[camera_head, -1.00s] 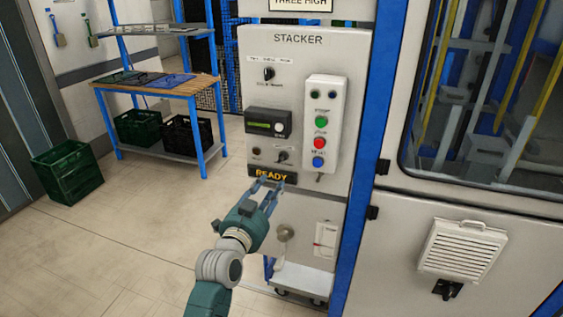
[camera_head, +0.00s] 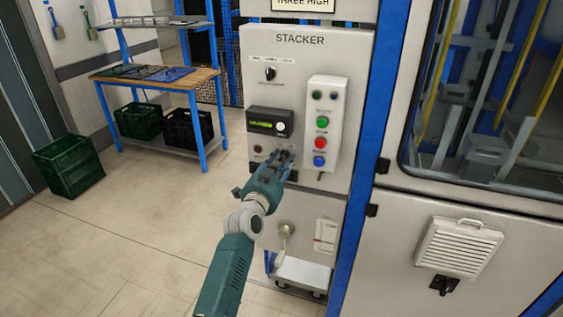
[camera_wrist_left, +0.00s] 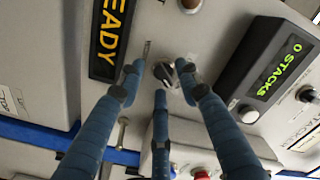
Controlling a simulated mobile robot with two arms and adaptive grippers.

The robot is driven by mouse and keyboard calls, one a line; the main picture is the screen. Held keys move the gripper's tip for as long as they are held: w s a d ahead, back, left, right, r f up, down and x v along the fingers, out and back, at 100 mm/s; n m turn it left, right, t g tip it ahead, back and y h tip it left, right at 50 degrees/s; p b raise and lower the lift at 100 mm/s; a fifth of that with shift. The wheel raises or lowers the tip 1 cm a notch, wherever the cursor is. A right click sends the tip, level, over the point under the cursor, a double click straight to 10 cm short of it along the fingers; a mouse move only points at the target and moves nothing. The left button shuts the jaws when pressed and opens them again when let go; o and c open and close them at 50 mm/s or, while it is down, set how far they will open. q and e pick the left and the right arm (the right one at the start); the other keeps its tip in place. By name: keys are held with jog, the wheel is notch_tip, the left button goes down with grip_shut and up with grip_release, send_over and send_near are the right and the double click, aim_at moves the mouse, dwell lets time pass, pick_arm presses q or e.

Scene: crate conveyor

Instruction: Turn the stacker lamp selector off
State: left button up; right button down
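The stacker panel (camera_head: 262,92) stands ahead in the head view. A small dark selector knob with a pale pointer (camera_wrist_left: 166,73) is on its lower part in the left wrist view, beside the lit READY sign (camera_wrist_left: 108,38). Its label is not readable, so I cannot tell its setting. My left gripper (camera_head: 284,158) is at the panel and hides this knob in the head view. In the left wrist view the gripper's blue fingers (camera_wrist_left: 160,78) are apart around the knob. I cannot tell whether a fingertip touches it. My right gripper is out of view.
Above the gripper are a green display (camera_head: 268,122) and another selector (camera_head: 270,74). To the right is a raised box with a green button (camera_head: 322,122), a red button (camera_head: 320,143) and a blue button (camera_head: 319,161). A round handle (camera_head: 287,229) is below.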

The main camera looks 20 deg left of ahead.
pick_arm(q)
jog(key=c, duration=0.8)
grip_shut()
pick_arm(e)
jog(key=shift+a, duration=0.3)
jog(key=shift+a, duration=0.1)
